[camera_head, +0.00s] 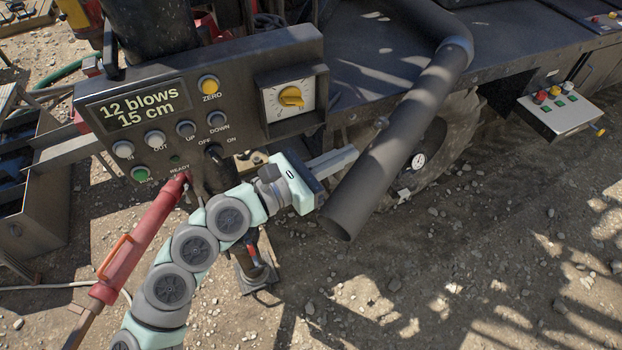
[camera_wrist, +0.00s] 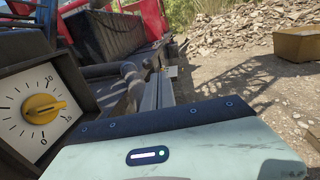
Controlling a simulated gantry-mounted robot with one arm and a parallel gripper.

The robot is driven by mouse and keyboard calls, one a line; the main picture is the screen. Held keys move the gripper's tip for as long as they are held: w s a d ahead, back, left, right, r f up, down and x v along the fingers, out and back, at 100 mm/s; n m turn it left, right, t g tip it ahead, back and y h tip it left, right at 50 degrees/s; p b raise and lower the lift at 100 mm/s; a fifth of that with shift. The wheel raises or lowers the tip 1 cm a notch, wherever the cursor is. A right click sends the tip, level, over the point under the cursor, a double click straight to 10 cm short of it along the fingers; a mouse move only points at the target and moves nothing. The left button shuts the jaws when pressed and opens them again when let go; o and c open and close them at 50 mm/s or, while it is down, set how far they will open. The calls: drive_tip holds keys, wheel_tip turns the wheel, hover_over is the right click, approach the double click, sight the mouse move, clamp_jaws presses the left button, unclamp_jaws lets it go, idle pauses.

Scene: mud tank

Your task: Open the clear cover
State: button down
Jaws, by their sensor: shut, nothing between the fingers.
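A dark box with a white dial face and yellow knob (camera_head: 291,97) sits at the right end of the control panel (camera_head: 150,105). The dial also shows at the left of the wrist view (camera_wrist: 40,108). A clear cover cannot be made out with certainty; the dark raised frame (camera_head: 267,80) surrounds the dial. My gripper (camera_head: 350,155) is shut and empty, below and right of the dial box, pointing right. In the wrist view its fingers (camera_wrist: 160,88) lie together, to the right of the dial and apart from it.
A thick dark pipe (camera_head: 395,145) slants down close beyond my fingertips. The panel holds several buttons and a display reading "12 blows 15 cm". A red cylinder (camera_head: 135,245) stands left of my arm. A small button box (camera_head: 558,110) is far right. Open gravel lies at lower right.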

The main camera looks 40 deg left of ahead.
drive_tip(key=d+b+v, duration=0.1)
drive_tip(key=v, duration=0.6)
drive_tip(key=shift+s+d, duration=0.2)
drive_tip(key=shift+s, duration=0.25)
